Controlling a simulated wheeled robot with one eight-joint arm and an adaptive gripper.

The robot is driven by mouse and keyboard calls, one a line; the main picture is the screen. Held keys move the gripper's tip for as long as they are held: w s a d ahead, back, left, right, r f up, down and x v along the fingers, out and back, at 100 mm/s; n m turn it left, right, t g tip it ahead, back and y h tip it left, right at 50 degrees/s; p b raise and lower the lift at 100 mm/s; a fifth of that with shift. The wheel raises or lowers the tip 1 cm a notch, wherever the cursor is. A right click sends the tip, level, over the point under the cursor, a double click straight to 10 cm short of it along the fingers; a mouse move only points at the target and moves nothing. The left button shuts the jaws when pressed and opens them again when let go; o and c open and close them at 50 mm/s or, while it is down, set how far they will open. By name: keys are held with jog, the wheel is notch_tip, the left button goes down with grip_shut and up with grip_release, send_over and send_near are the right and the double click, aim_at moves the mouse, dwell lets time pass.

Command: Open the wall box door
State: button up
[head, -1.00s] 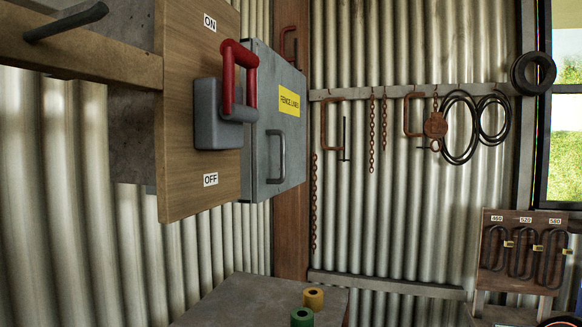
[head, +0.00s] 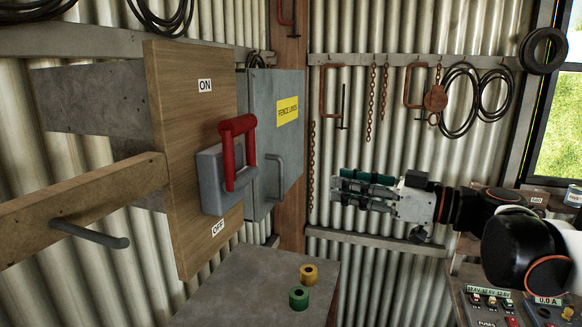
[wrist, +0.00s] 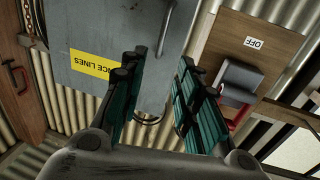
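The wall box (head: 262,110) is grey metal with a yellow FENCE LINES label. Its door (head: 290,150) looks shut, and a grey bar handle (head: 279,180) stands upright on it. My gripper (head: 337,184) is to the right of the box, with its fingers pointing left toward it, apart from the handle. In the wrist view the door (wrist: 110,25) fills the upper middle, and the handle (wrist: 165,30) shows beyond and between the fingertips. The two teal-padded fingers are spread with nothing between them.
A wooden board with a red-handled ON/OFF switch (head: 238,150) stands close left of the box. A bench (head: 240,290) below holds a yellow roll (head: 308,274) and a green roll (head: 299,297). Chains and clamps hang on the back wall. A fuse panel (head: 490,305) is lower right.

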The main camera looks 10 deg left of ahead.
jog(key=p+x, duration=0.2)
jog(key=x, duration=1.1)
jog(key=shift+a+p, duration=0.3)
jog(key=shift+p, duration=0.05)
jog(key=shift+f, duration=0.1)
grip_shut()
